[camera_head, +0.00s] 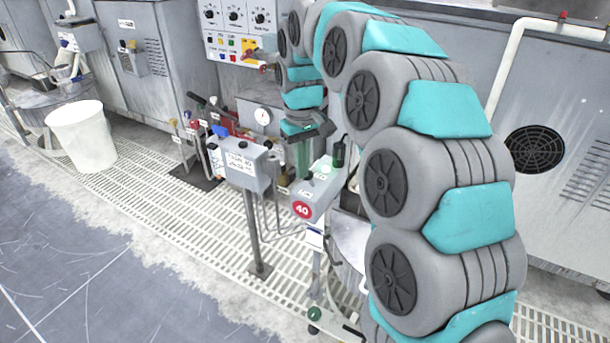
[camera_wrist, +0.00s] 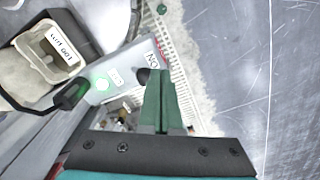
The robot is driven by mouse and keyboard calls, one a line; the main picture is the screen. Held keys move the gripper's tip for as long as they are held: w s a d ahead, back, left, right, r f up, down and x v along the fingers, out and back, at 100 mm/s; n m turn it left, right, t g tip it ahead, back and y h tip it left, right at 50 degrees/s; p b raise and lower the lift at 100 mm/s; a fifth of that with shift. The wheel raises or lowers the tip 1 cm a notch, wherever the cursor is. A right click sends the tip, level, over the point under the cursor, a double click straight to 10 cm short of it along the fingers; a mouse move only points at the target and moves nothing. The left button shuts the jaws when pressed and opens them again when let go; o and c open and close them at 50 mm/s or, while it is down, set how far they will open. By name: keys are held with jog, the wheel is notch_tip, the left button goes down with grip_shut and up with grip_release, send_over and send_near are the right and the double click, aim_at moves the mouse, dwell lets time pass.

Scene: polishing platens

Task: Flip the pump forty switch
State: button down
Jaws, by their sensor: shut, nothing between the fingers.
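The grey pump box with a red round "40" sign (camera_head: 302,209) stands at the middle of the head view, its top (camera_head: 325,190) bearing small labels. In the wrist view the fingers (camera_wrist: 165,80) are just right of the black knob; contact cannot be told.
A grey lettered box on a post (camera_head: 240,163) stands just left. A dark upright fitting (camera_head: 339,153) is close to my gripper's right. Valves and a gauge (camera_head: 263,116) are behind. A white bin (camera_head: 82,137) stands at left. The blue-grey floor in front is open.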

jog(key=shift+f, duration=0.2)
notch_tip(320, 180, up, 7)
jog(key=p, duration=0.3)
dwell(0.8)
jog(key=s+d+f+m, duration=0.1)
jog(key=s+d+f, duration=0.2)
jog(key=s, duration=0.9)
jog(key=s+d+f+m+g, duration=0.1)
jog(key=s+d+f+m, duration=0.1)
jog(key=s, duration=1.1)
jog(key=s+d+f+m, duration=0.2)
jog(key=s+d+f, duration=0.3)
jog(key=s, duration=0.7)
jog(key=shift+s+d+g, duration=0.2)
jog(key=shift+d+g, duration=0.2)
jog(key=shift+d, duration=0.35)
